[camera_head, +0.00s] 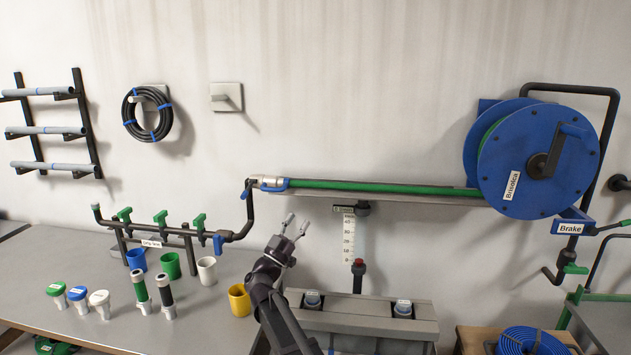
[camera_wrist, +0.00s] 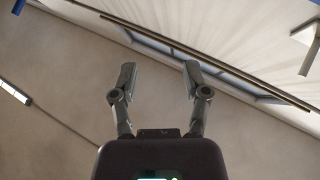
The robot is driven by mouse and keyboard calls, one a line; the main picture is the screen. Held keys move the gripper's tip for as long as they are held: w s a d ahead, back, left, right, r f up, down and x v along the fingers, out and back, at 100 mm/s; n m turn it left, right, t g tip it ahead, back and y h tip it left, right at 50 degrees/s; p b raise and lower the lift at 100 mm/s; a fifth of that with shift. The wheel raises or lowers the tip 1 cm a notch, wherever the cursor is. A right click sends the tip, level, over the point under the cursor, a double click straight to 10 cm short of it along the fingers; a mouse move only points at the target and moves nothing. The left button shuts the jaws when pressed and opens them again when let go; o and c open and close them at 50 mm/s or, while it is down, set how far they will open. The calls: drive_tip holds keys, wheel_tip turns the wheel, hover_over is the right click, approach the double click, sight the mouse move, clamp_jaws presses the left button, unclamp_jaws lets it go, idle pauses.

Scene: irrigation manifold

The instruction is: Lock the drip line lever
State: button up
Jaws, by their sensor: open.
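A dark pipe manifold (camera_head: 172,231) stands at the back of the bench at left, with a white label (camera_head: 151,243) that seems to read "Drip line". It carries green levers (camera_head: 160,218) on top and a blue lever (camera_head: 219,243) hanging at its right end. I cannot tell which of these is the drip line lever. My gripper (camera_head: 296,223) is right of the manifold, apart from it, raised with its fingers spread. In the wrist view my gripper (camera_wrist: 160,68) is open and empty, with no lever in view.
A green hose (camera_head: 380,188) runs from a blue-handled coupling (camera_head: 270,184) to a blue reel (camera_head: 530,158), above my gripper. Cups, including a yellow cup (camera_head: 239,299), and capped fittings (camera_head: 78,297) stand on the bench (camera_head: 120,328). A grey crate (camera_head: 362,322) is right of my arm.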

drive_tip(key=s+d+f+n+g+y+p, duration=0.1)
drive_tip(key=s+d+f+g, duration=0.2)
drive_tip(key=d+f+g, duration=0.35)
drive_tip(key=s+d+f+g+y+p, duration=0.1)
drive_tip(key=s+d+f+g+y, duration=0.15)
drive_tip(key=d, duration=0.65)
drive_tip(key=s+d+f+n+g+y+p, duration=0.1)
drive_tip(key=s+d+f+g+p, duration=0.15)
drive_tip(key=d+f+g, duration=0.4)
drive_tip(key=s+d+f+n+g+y+p, duration=0.1)
drive_tip(key=s+d+f+y, duration=0.1)
drive_tip(key=s, duration=0.2)
drive_tip(key=s+d+f+n+g+y, duration=0.1)
drive_tip(key=s+d+f+y, duration=0.1)
drive_tip(key=s+y, duration=0.15)
drive_tip(key=s+a+f+n+g+y+p, duration=0.2)
drive_tip(key=s+a+n+y, duration=0.2)
drive_tip(key=s+y, duration=0.3)
drive_tip(key=s+n, duration=0.1)
drive_tip(key=s, duration=0.2)
drive_tip(key=shift+f, duration=0.3)
drive_tip(key=shift+s, duration=0.1)
